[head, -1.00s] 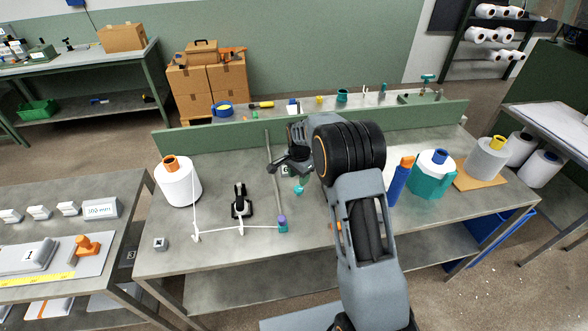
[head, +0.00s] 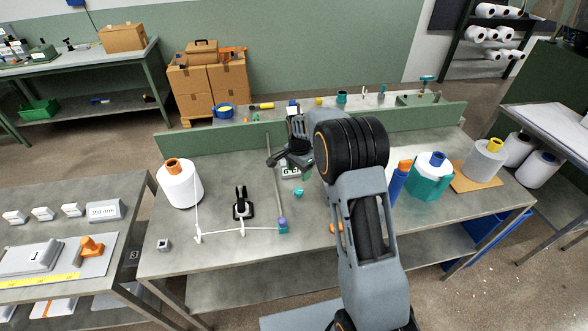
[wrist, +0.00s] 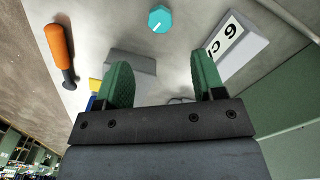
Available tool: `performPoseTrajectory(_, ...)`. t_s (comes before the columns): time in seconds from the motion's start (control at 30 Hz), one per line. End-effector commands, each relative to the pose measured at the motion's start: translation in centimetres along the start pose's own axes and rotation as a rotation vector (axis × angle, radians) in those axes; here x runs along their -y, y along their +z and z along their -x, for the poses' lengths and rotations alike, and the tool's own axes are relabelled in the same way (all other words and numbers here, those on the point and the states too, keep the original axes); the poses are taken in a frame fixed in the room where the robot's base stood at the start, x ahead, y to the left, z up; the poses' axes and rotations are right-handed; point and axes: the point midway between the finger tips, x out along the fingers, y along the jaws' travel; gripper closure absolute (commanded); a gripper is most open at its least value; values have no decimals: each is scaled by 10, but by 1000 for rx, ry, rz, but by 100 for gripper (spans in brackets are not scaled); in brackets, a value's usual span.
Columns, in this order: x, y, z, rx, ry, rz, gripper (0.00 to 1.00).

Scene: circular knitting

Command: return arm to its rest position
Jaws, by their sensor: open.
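My arm reaches up from the bottom of the head view over the workbench (head: 215,260), bent at a large dark ribbed joint. My gripper (head: 277,158) is above the back middle of the bench, partly hidden by my own arm links. In the wrist view, my gripper (wrist: 163,78) shows two green-padded fingers spread apart with nothing held between them. Beyond the fingers are a grey block (wrist: 132,65), a teal knob (wrist: 160,18), a white-labelled grey block (wrist: 238,48) and an orange-handled tool (wrist: 60,50).
A thin rod (head: 272,175) stands near my gripper. A blue tube (head: 397,184) and teal-based cone (head: 430,178) stand right of my arm. A green panel (head: 215,143) runs behind.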

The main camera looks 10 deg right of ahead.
Motion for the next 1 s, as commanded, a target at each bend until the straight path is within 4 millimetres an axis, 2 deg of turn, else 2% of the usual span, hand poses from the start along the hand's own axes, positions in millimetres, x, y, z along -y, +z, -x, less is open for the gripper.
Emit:
performPoseTrajectory(0.03,0,0,9,0,-1,0,37)
performPoseTrajectory(0.2,0,0,20,0,0,0,37)
performPoseTrajectory(0.73,0,0,19,0,0,15,37)
performPoseTrajectory(0.87,0,0,18,-1,-2,111,37)
performPoseTrajectory(1.0,-24,14,2,36,45,313,37)
